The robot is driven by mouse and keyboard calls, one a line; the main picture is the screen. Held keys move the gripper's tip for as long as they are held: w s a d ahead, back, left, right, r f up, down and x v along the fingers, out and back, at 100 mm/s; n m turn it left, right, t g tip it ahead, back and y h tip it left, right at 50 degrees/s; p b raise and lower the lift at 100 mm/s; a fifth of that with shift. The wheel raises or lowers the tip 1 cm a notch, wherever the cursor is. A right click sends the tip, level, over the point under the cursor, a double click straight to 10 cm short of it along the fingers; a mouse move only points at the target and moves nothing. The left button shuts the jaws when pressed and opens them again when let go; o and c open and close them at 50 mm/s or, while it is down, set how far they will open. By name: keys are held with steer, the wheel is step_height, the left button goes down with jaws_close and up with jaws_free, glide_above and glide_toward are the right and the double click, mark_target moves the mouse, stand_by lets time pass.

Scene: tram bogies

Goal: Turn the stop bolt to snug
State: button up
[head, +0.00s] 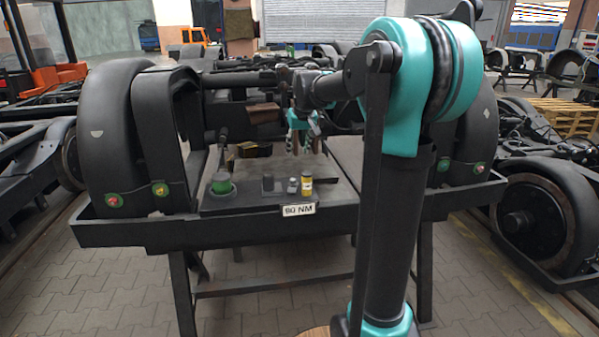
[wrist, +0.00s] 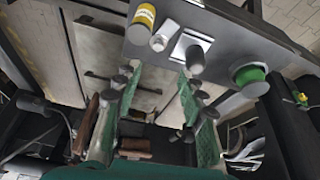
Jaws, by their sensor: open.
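My gripper (head: 304,143) hangs over the bogie frame behind the front shelf in the head view. In the wrist view its green-padded fingers (wrist: 158,74) are spread wide with nothing between them. A black shelf (head: 245,199) carries a green-topped round piece (head: 222,184), a dark block (head: 268,185), a small pale fitting (head: 292,185) and a yellow cylinder (head: 306,186). The wrist view shows the green piece (wrist: 250,78), a grey knob (wrist: 192,58) on a bright plate, the pale fitting (wrist: 163,37) and the yellow cylinder (wrist: 144,17). I cannot tell which part is the stop bolt.
An "80 NM" label (head: 299,210) is on the shelf's front edge. Large black wheels (head: 112,132) flank the frame. A brown piece (head: 263,113) and a wooden block (head: 250,149) lie near my gripper. Paved floor (head: 265,298) shows below; more bogies stand around.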

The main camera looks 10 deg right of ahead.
steer(key=w, duration=0.1)
glide_toward(293, 179)
steer(key=x, duration=0.8)
steer(key=shift+w+f, duration=0.1)
steer(key=shift+f, duration=0.2)
jaws_close()
